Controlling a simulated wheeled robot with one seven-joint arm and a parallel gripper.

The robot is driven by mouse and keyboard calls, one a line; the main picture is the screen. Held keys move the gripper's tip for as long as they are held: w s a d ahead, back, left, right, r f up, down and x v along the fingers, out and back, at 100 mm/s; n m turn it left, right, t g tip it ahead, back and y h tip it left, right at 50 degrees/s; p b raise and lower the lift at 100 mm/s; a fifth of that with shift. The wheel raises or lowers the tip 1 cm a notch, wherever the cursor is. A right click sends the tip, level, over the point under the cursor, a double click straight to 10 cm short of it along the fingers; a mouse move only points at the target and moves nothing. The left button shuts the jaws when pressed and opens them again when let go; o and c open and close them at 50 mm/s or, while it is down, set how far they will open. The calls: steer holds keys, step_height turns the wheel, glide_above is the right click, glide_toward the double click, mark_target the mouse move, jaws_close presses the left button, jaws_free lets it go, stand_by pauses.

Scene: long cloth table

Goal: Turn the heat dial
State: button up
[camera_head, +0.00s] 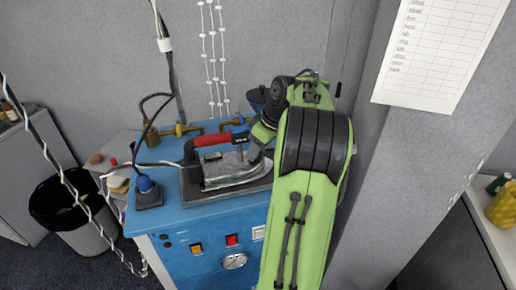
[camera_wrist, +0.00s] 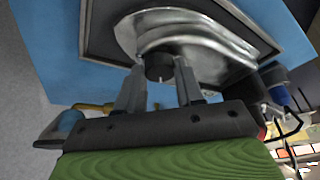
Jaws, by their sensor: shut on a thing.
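The steam iron (camera_head: 230,167), silver with a red handle, rests on a dark pad (camera_head: 196,192) on top of the blue machine. In the wrist view the iron's silver body (camera_wrist: 195,35) fills the upper middle. A small black dial (camera_wrist: 158,72) sticks out from it, between the fingertips of my gripper (camera_wrist: 157,66). My gripper is shut on this dial, one finger on each side. In the head view my green arm hides most of the gripper and the dial. No mark on the dial is readable.
The blue machine (camera_head: 190,243) has switches and a round gauge (camera_head: 233,261) on its front. Brass pipes (camera_head: 193,130) and a blue-topped fitting (camera_head: 148,190) stand on top. Cables hang at the left. A bin (camera_head: 82,235) stands on the left, and a grey wall lies close behind.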

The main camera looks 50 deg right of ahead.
steer(key=shift+c, duration=0.7)
steer(key=shift+r+n+p, duration=0.1)
steer(key=shift+n+p, duration=0.2)
steer(key=shift+p, duration=0.25)
steer(key=shift+r+n+y+p, duration=0.1)
steer(key=shift+n+y+p, duration=0.3)
steer(key=shift+n+p, duration=0.3)
steer(key=n+p, duration=0.2)
steer(key=n+y+p, duration=0.1)
steer(key=n+p, duration=0.1)
steer(key=n+g+y+p, duration=0.1)
steer(key=n+p, duration=0.1)
steer(key=p, duration=0.1)
steer(key=shift+w+d+r, duration=0.1)
steer(key=shift+d, duration=0.15)
steer(key=n+p, duration=0.2)
steer(key=n+g+y+p, duration=0.1)
steer(key=n+p, duration=0.1)
steer(key=p, duration=0.1)
steer(key=shift+w+g, duration=0.15)
steer(key=shift+g, duration=0.15)
steer(key=shift+w+d+n+g+p, duration=0.1)
steer(key=shift+n+g+p, duration=0.6)
steer(key=shift+n+p, duration=1)
steer(key=shift+f+n, duration=0.25)
steer(key=shift+n, duration=0.05)
